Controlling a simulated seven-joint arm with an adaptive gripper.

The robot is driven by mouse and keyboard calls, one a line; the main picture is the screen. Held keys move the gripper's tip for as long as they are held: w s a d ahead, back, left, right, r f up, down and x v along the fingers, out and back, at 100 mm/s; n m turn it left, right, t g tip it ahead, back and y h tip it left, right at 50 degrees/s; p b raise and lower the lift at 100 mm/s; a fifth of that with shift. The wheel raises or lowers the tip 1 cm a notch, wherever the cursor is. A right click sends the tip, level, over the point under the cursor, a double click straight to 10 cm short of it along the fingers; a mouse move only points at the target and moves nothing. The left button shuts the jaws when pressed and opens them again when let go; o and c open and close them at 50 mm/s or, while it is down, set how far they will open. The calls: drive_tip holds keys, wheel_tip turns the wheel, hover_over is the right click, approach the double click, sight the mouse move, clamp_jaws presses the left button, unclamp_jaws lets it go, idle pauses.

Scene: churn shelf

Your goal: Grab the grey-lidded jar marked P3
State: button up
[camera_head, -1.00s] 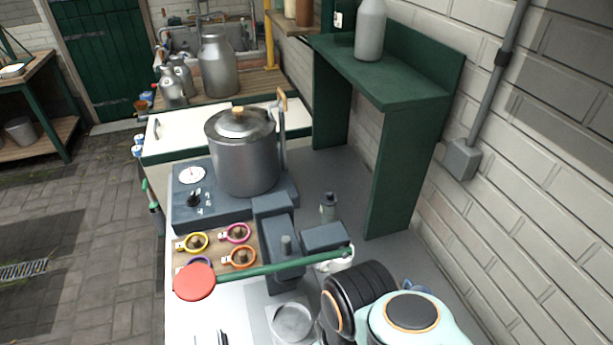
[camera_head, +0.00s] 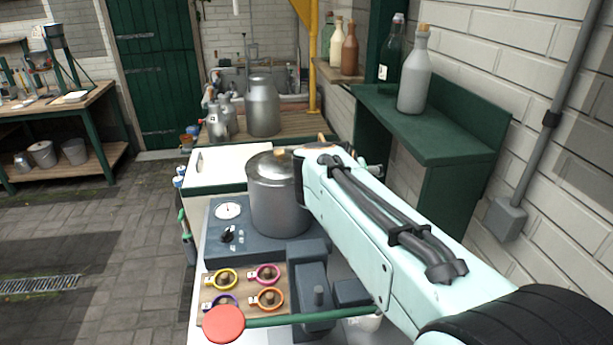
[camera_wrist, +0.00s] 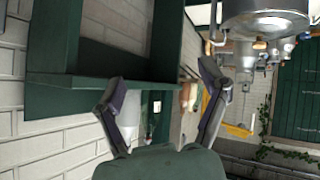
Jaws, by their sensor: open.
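I cannot make out a grey-lidded jar marked P3 in either current view. The head view a second ago had a small grey-topped jar on the counter below the green shelf; my arm now covers that spot, and no mark on it was readable. My gripper (camera_wrist: 163,82) shows in the wrist view with its two fingers spread apart and nothing between them. The green shelf (camera_wrist: 62,84) lies beyond the fingers there. In the head view my gripper is hidden behind my arm.
A steel pot (camera_head: 274,205) stands on the dark scale, left of my arm. The green shelf (camera_head: 425,128) holds a grey bottle (camera_head: 414,80) and a dark bottle (camera_head: 390,62). Coloured rings on a wooden board (camera_head: 240,284) and a red-ended green lever (camera_head: 224,323) are nearer.

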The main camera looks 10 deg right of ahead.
drive_tip(key=w+d+f+m+t+h, duration=0.1)
drive_tip(key=w+d+f+t, duration=0.25)
drive_tip(key=w+f, duration=0.4)
drive_tip(key=w+d+f+m+t, duration=0.1)
drive_tip(key=w+d+f+t, duration=0.1)
drive_tip(key=w+d+f, duration=0.4)
wheel_tip(320, 180, down, 6)
drive_tip(key=d+f+m+h, duration=0.1)
drive_tip(key=m+h, duration=0.1)
drive_tip(key=m, duration=0.2)
drive_tip(key=s+a+f+n, duration=0.1)
drive_tip(key=s+f, duration=0.1)
drive_tip(key=f, duration=0.1)
drive_tip(key=s+a+f+g+y, duration=0.1)
drive_tip(key=s+a+f, duration=0.1)
drive_tip(key=s+f, duration=0.1)
drive_tip(key=s+a+f+n+g+y, duration=0.1)
drive_tip(key=s+f, duration=0.2)
drive_tip(key=f, duration=0.2)
drive_tip(key=shift+a+n+g, duration=0.25)
drive_tip(key=shift+a+n, duration=0.05)
drive_tip(key=shift+a, duration=0.1)
drive_tip(key=shift+w+d+f+y, duration=0.1)
drive_tip(key=shift+w+f+y, duration=0.1)
drive_tip(key=shift+f+y, duration=0.1)
drive_tip(key=x, duration=0.6)
drive_tip(key=c, duration=1.3)
